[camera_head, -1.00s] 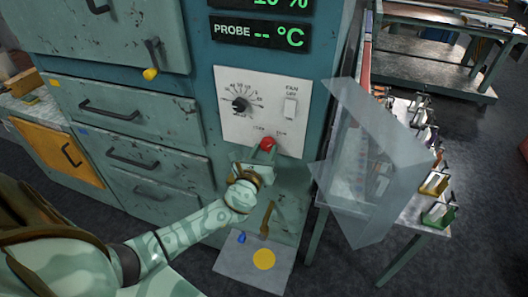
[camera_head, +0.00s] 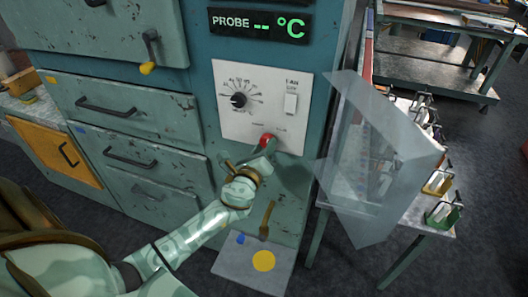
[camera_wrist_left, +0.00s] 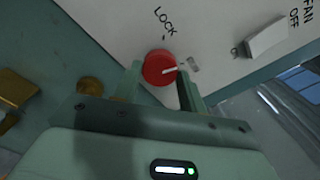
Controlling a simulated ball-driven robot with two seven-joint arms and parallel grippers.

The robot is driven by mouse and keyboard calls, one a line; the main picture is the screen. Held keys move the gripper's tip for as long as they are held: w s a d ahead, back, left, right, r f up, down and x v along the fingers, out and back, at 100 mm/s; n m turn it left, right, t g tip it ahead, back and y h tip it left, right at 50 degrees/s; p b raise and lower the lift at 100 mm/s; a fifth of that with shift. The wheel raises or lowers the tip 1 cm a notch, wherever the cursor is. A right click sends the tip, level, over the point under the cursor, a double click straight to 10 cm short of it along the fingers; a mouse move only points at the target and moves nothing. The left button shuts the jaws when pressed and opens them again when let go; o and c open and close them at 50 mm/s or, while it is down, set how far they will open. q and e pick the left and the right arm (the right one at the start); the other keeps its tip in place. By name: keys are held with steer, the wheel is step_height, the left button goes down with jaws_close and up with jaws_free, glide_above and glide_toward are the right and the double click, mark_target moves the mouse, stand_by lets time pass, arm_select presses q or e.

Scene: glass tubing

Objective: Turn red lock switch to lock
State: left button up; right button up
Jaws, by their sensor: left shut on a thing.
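The red lock switch (camera_head: 266,140) is a round knob low on the white control panel (camera_head: 245,122). In the left wrist view the red switch (camera_wrist_left: 157,66) has a white line pointing right, towards a small grey mark. The word LOCK is printed above it, with a small dark mark beneath. My left gripper (camera_head: 263,150) is at the switch, shut on it. In the left wrist view my left gripper's fingers (camera_wrist_left: 160,82) stand on either side of the knob. My right gripper is not in view.
A black dial (camera_head: 239,100) and a white fan switch (camera_head: 291,103) sit above on the panel. A translucent pane (camera_head: 385,165) juts out at the right, before a table with several clamps. A grey plate with a yellow disc (camera_head: 263,261) lies below.

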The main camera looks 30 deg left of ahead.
arm_select(q)
steer(key=n+b, duration=0.1)
steer(key=n, duration=0.2)
steer(key=shift+f+n, duration=0.15)
steer(key=shift+n, duration=0.25)
steer(key=n, duration=0.2)
steer(key=shift+n+b, duration=0.3)
steer(key=shift+n, duration=0.1)
steer(key=n, duration=0.3)
steer(key=shift+n, duration=1.4)
steer(key=o, duration=1)
